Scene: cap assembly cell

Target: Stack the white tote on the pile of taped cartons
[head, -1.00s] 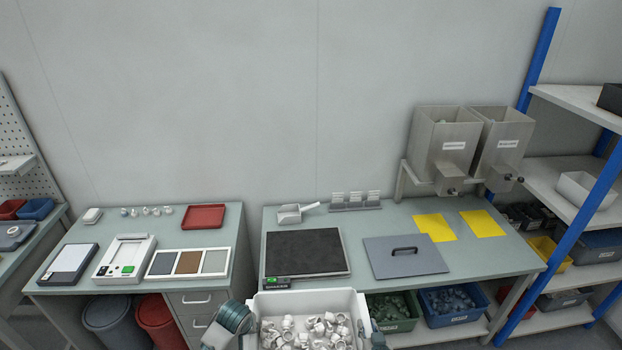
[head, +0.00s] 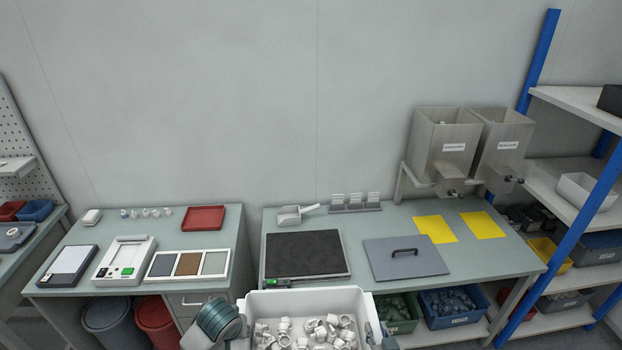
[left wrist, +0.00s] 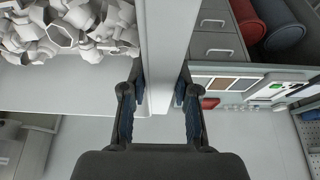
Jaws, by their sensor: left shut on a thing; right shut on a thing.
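The white tote (head: 307,298), full of white caps, is at the bottom of the head view, in front of the benches. Its near part is cut off by the frame. My left gripper (left wrist: 158,100) is shut on the tote's wall in the left wrist view, one dark finger on each side of it. My right gripper (head: 374,335) is at the tote's right wall in the head view, shut on it, with its fingers only partly visible. The pile of taped cartons is not in view.
The left bench (head: 182,273) holds a red tray (head: 203,218) and devices. A blue-posted shelf (head: 560,180) stands at the right. Bins sit beneath the benches.

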